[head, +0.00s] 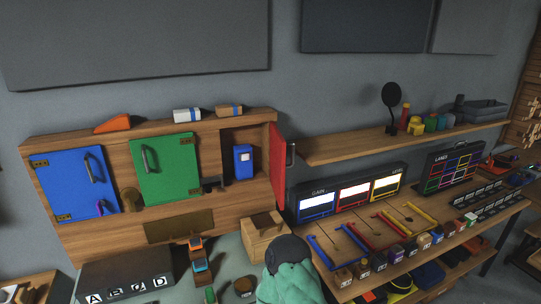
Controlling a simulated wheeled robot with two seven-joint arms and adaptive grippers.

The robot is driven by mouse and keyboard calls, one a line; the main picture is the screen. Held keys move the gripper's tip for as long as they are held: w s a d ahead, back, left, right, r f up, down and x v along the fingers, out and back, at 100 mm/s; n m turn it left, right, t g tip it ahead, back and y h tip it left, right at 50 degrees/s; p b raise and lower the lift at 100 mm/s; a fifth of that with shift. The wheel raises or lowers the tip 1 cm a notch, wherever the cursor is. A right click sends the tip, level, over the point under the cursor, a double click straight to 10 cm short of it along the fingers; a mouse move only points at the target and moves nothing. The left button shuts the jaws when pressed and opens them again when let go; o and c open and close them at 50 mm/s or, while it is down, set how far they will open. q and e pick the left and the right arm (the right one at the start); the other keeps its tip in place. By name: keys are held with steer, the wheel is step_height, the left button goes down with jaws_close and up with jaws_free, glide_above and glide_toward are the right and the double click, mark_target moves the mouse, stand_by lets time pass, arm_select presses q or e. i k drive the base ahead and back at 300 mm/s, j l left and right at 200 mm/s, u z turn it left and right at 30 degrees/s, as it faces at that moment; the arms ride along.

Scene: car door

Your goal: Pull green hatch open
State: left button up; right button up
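The green hatch (170,172) is in the middle of the wooden cabinet (95,247) in the head view. It looks shut, its face lying flat against the cabinet front. Its grey handle (146,160) is near its left edge, and small hinges show along its right edge. Neither of my grippers can be made out in this view, and nothing touches the green hatch or its handle.
A blue hatch (70,185) left of it looks shut. A red hatch (277,165) stands open at right, beside a compartment holding a blue box (243,161). A teal thing (290,284) and a wooden box (266,236) are below. A workbench (345,242) stands right.

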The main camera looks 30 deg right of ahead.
mark_target(167, 166)
steer(key=l+z, duration=0.2)
steer(key=l, duration=0.8)
steer(key=i+l+z, duration=0.2)
steer(key=l, duration=0.8)
steer(key=k+l, duration=0.05)
steer(key=k, duration=0.05)
